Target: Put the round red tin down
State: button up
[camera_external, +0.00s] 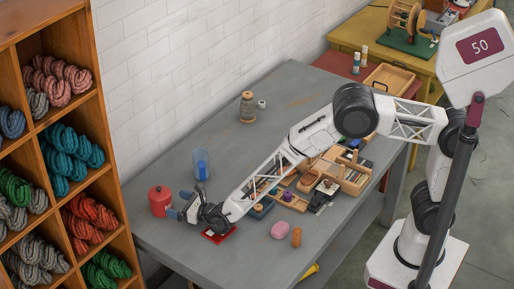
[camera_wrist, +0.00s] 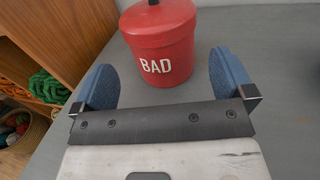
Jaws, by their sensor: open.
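The round red tin (camera_external: 160,200) stands upright on the grey table near its left end, close to the shelf. In the wrist view the tin (camera_wrist: 160,42) shows a lid with a dark knob and the word BAD on its side. My gripper (camera_external: 174,214) is low over the table beside the tin. Its blue fingers (camera_wrist: 163,78) are open, one on each side of the tin's front, with visible gaps between them and the tin. The tin appears to rest on the table.
A blue clear cup (camera_external: 201,165) stands behind the gripper. A red flat piece (camera_external: 219,235) lies under my wrist. A pink lump (camera_external: 280,230), a small brown jar (camera_external: 296,237) and wooden trays (camera_external: 350,182) lie rightward. The wooden yarn shelf (camera_external: 103,150) borders the table's left end.

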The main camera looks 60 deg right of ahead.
jog(key=shift+v, duration=2.65)
